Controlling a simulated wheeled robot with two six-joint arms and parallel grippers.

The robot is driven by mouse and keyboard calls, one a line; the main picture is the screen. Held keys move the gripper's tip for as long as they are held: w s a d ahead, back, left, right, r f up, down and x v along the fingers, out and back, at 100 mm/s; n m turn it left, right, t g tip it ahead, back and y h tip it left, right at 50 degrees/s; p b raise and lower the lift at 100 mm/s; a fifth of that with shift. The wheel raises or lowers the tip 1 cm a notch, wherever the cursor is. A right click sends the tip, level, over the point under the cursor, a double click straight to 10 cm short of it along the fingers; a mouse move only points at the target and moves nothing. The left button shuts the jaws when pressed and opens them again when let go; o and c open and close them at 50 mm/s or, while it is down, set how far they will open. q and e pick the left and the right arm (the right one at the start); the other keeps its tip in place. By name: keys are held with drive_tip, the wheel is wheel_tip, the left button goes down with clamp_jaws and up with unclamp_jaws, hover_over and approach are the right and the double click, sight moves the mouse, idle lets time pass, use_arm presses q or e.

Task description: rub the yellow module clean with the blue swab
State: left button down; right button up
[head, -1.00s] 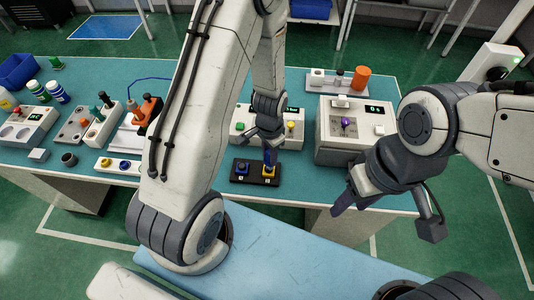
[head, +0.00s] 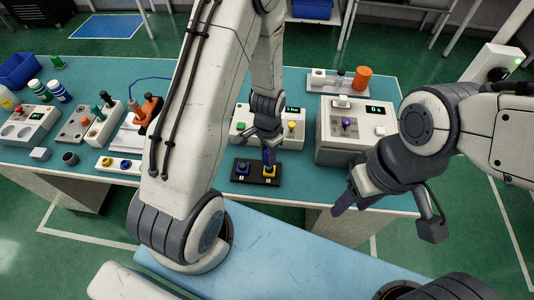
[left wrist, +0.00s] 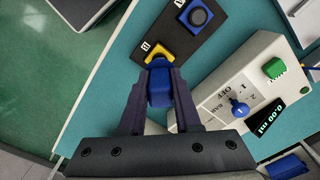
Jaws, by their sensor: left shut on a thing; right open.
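My left gripper (head: 267,146) is shut on the blue swab (left wrist: 160,86), which points down at the yellow module (head: 270,172). In the left wrist view the swab's end is right at the yellow module (left wrist: 159,48) and overlaps its near edge; I cannot tell how firmly they touch. The module sits on a black board (head: 256,181), beside a blue module (head: 243,168) that also shows in the left wrist view (left wrist: 197,16). My right gripper (head: 388,215) is open and empty, in front of the table's right part.
A white device (head: 241,122) with a display, green button and knob stands just behind the board. A larger grey box (head: 330,151) stands to the right. Racks, bottles and a blue bin (head: 19,71) fill the table's left side. The table's front edge (head: 310,200) is clear.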

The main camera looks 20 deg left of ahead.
use_arm(q)
drive_tip(key=shift+w+d, duration=0.1)
drive_tip(key=shift+d, duration=0.25)
drive_tip(key=shift+a, duration=0.15)
drive_tip(key=shift+a, duration=0.35)
drive_tip(key=shift+d, duration=0.1)
drive_tip(key=shift+d, duration=0.4)
idle(0.3)
